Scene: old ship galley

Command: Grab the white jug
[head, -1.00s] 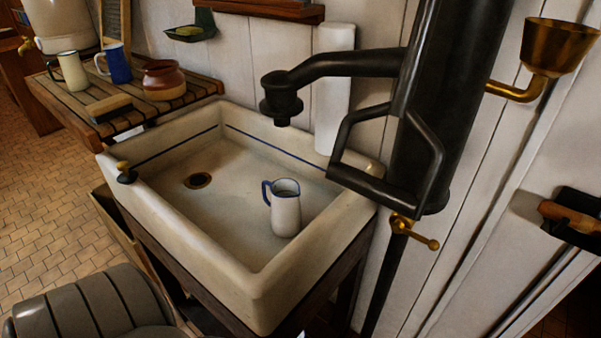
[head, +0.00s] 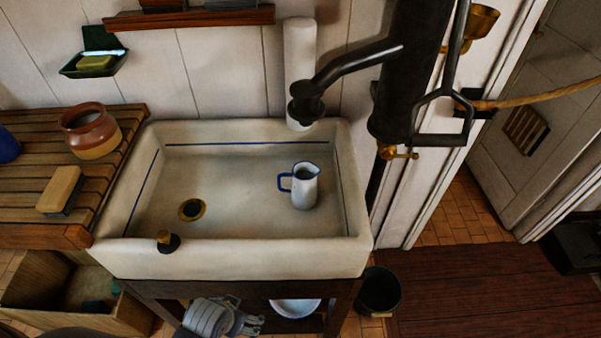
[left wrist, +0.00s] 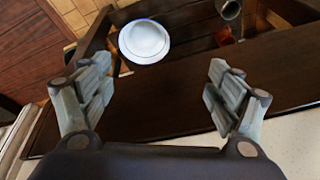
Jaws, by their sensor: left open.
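The white jug (head: 305,187) with a blue rim and blue handle stands upright in the right half of the sink (head: 240,258). Its handle points left in the head view. My left gripper (head: 250,324) shows at the bottom of the head view, low in front of the sink and apart from the jug. In the left wrist view the left gripper (left wrist: 158,88) is open, with nothing between its fingers. The jug does not show in the left wrist view. My right gripper is not in view.
A black pump (head: 405,90) with a spout hangs over the sink's back right. A slatted board (head: 100,170) at left holds a brown pot (head: 91,130) and a brush (head: 61,188). A white basin (left wrist: 144,41) lies below the sink.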

